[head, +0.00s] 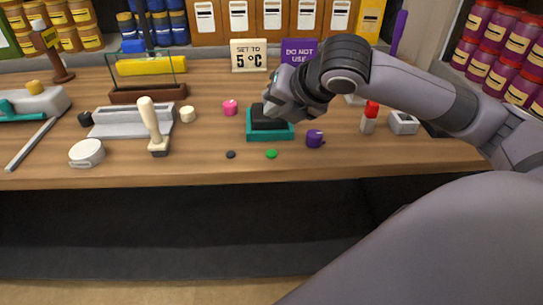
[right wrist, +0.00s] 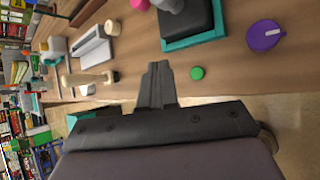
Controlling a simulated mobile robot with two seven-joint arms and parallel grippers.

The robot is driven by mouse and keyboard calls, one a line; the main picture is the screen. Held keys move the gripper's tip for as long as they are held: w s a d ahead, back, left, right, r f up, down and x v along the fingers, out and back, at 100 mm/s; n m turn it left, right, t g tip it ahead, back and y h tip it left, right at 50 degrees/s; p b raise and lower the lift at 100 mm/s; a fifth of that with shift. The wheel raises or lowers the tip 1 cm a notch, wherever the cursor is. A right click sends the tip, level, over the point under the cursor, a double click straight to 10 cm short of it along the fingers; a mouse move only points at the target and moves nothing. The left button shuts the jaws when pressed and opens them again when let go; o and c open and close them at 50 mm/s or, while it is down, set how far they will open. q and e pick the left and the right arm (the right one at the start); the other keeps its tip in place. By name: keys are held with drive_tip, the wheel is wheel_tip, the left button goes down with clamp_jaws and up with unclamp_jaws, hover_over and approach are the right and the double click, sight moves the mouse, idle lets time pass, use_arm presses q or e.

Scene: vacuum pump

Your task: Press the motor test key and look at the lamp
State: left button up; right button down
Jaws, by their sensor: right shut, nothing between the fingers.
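Two small round buttons lie near the bench's front edge in the head view, a dark one (head: 231,155) and a green one (head: 271,154). No label shows which is the motor test key. The green button also shows in the right wrist view (right wrist: 196,73), right of my right gripper (right wrist: 158,70). That gripper is shut and empty, its fingers pointing at the bench; the dark button does not show there. A white block with a red top (head: 370,115) stands right of the teal-rimmed base (head: 283,132); I cannot tell whether it is the lamp. My left gripper is out of view.
A purple knob (head: 315,138) sits right of the green button. A cream-handled tool (head: 152,125), a white round lid (head: 87,153) and a pink piece (head: 230,107) stand to the left. Signs and jars line the back. The front strip between the buttons and the edge is clear.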

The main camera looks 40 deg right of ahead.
sight(275, 155)
wheel_tip(275, 155, down, 4)
drive_tip(key=b, duration=0.4)
drive_tip(key=shift+r, duration=0.2)
drive_tip(key=shift+f+b, duration=0.75)
drive_tip(key=shift+b, duration=0.25)
drive_tip(key=shift+f, duration=0.35)
drive_tip(key=shift+f+b, duration=0.5)
drive_tip(key=shift+f, duration=0.35)
drive_tip(key=shift+f, duration=0.15)
